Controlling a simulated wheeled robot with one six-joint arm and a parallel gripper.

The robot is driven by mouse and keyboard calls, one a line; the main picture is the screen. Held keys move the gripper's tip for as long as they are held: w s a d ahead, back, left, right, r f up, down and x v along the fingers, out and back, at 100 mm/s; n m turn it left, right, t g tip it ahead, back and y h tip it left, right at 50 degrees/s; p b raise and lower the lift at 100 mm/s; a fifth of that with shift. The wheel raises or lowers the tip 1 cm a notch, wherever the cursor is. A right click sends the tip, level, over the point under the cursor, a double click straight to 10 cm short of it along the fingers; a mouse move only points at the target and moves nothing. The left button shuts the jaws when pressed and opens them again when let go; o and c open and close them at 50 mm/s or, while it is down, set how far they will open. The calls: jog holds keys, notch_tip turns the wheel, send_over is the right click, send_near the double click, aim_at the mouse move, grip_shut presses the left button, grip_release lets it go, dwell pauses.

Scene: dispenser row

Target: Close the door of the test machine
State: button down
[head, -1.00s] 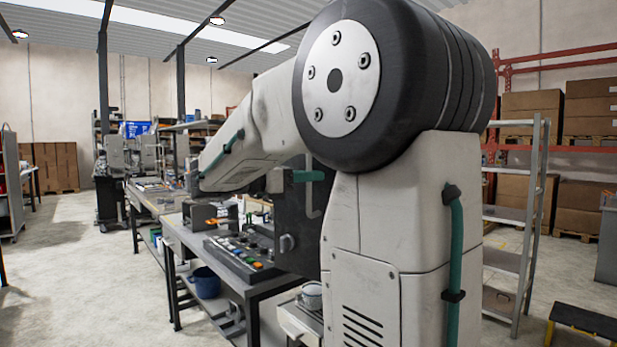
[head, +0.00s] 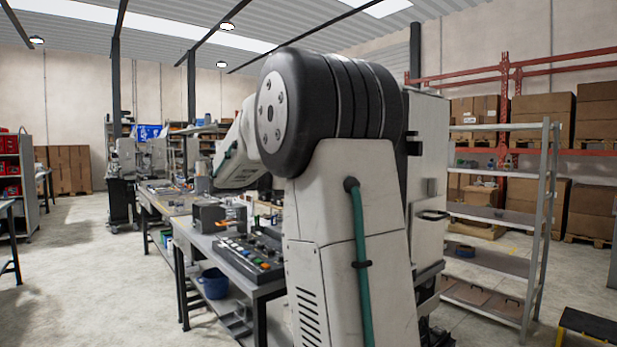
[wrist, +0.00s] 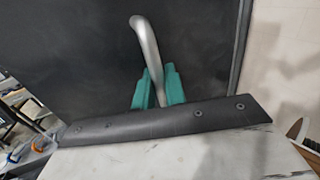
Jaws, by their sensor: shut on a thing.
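In the wrist view, a dark flat panel (wrist: 80,50), which looks like the test machine's door, fills much of the upper picture. A bent grey metal bar handle (wrist: 146,45) stands on it. My gripper (wrist: 158,86) has its green fingers on both sides of the handle, shut on it. In the head view, my arm hides the gripper, the handle and the dark panel. A pale cabinet-like box (head: 427,150) with a dark handle (head: 433,215) shows right of my arm; I cannot tell whether it is part of the test machine.
A workbench with a button panel (head: 252,254) stands left of my arm, a blue bucket (head: 213,283) beneath it. A grey shelf rack (head: 500,203) stands at the right, with a black and yellow step (head: 588,328) near the corner. Open floor (head: 90,270) lies at left.

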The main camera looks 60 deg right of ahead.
jog(key=c, duration=1.8)
grip_release()
jog(key=shift+w+d+r, duration=0.1)
jog(key=shift+d, duration=0.2)
jog(key=v, duration=0.8)
